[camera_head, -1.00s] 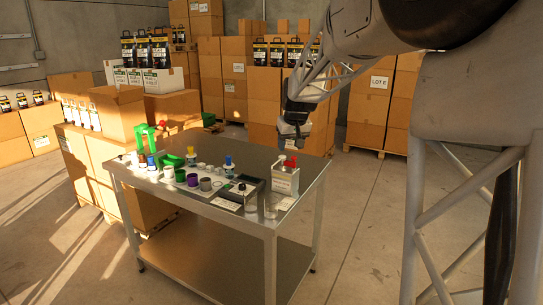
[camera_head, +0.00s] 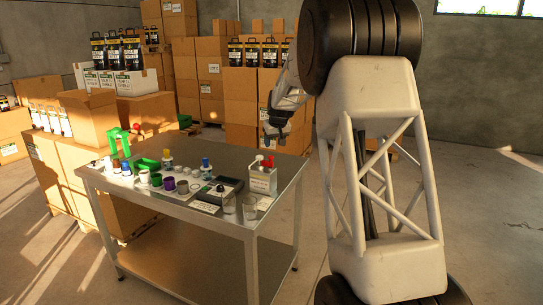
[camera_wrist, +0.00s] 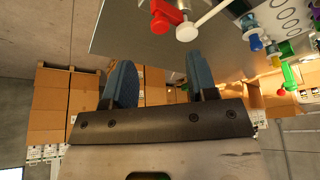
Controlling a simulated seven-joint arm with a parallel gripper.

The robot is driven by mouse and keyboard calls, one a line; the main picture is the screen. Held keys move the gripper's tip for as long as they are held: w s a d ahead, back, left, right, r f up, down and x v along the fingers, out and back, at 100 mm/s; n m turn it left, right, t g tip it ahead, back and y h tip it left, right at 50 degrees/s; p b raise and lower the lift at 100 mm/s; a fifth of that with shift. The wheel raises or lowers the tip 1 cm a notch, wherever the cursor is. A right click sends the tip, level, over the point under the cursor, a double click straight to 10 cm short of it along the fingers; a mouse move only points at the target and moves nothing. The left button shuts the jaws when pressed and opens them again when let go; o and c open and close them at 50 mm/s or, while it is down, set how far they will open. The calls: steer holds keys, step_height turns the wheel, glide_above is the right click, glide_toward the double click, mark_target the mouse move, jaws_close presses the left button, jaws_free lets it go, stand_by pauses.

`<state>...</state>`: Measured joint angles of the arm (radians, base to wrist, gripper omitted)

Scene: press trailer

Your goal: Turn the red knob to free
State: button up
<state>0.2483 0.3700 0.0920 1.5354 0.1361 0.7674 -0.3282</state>
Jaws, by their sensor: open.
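A red knob-like handle (camera_head: 270,161) stands beside a white-topped handle (camera_head: 260,158) on a white box (camera_head: 263,180) at the table's right end. The red handle (camera_wrist: 165,14) and the white-topped handle (camera_wrist: 189,31) also show at the top of the wrist view. A separate small red ball (camera_head: 136,127) sits by a green stand (camera_head: 118,142) at the table's far left; it also shows in the wrist view (camera_wrist: 279,92). My gripper (camera_wrist: 157,80) is open and empty. In the head view it hangs above and beyond the white box, apart from the red handle.
The steel table (camera_head: 207,229) carries several small cups, bottles and a dark device (camera_head: 222,188) left of the white box. Stacked cardboard boxes (camera_head: 252,97) stand behind it. The floor right of the table is open.

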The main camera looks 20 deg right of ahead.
mark_target(271, 157)
steer(key=shift+f, duration=0.15)
steer(key=shift+x, duration=3.7)
steer(key=shift+w, duration=0.1)
steer(key=c, duration=0.9)
